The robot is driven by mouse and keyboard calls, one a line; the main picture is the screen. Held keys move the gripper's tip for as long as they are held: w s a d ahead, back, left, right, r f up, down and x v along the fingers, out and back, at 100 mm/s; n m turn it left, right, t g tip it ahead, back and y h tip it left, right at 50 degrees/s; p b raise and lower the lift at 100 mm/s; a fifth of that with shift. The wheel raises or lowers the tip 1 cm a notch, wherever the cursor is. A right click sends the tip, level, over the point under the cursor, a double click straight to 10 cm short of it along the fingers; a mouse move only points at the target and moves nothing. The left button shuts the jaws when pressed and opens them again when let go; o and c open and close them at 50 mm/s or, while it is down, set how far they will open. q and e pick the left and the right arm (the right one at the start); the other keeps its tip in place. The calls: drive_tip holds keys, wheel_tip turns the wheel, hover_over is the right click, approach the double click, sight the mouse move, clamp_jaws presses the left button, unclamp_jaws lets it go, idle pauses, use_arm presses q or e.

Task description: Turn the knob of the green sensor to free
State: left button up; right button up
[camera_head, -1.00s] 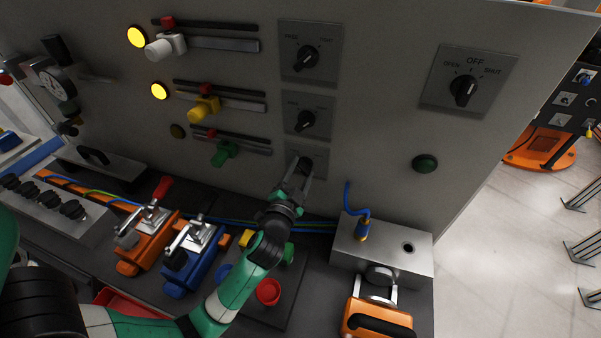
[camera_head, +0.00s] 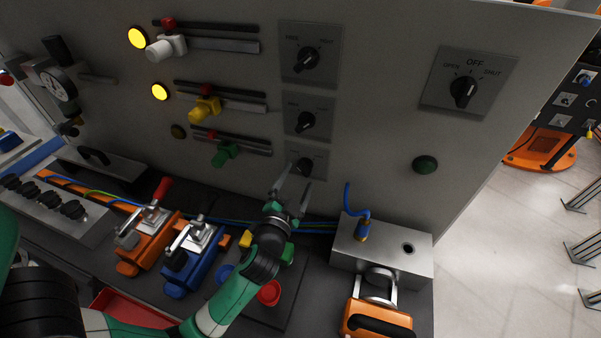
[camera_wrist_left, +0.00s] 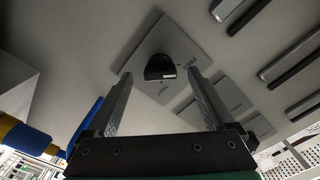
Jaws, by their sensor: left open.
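The green sensor (camera_head: 223,152) sits on the lowest rail of the grey panel. Its knob is likely the black knob (camera_head: 304,165) on the lowest of three plates, right of that rail. In the left wrist view the knob (camera_wrist_left: 160,68) shows whole, and its white mark seems to point towards the tight side. My left gripper (camera_head: 291,180) is open and empty, just below and in front of this knob, apart from it. In the left wrist view its fingers (camera_wrist_left: 160,84) stand either side of the knob. My right gripper is not in view.
Two similar knobs (camera_head: 306,58) (camera_head: 306,121) sit above. A metal box (camera_head: 385,250) with a blue cable stands lower right; blue (camera_head: 193,260) and orange (camera_head: 150,245) clamps stand lower left.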

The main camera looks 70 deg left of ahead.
use_arm(q)
drive_tip(key=v, duration=0.8)
drive_tip(key=shift+s+d, duration=0.15)
drive_tip(key=shift+s, duration=0.1)
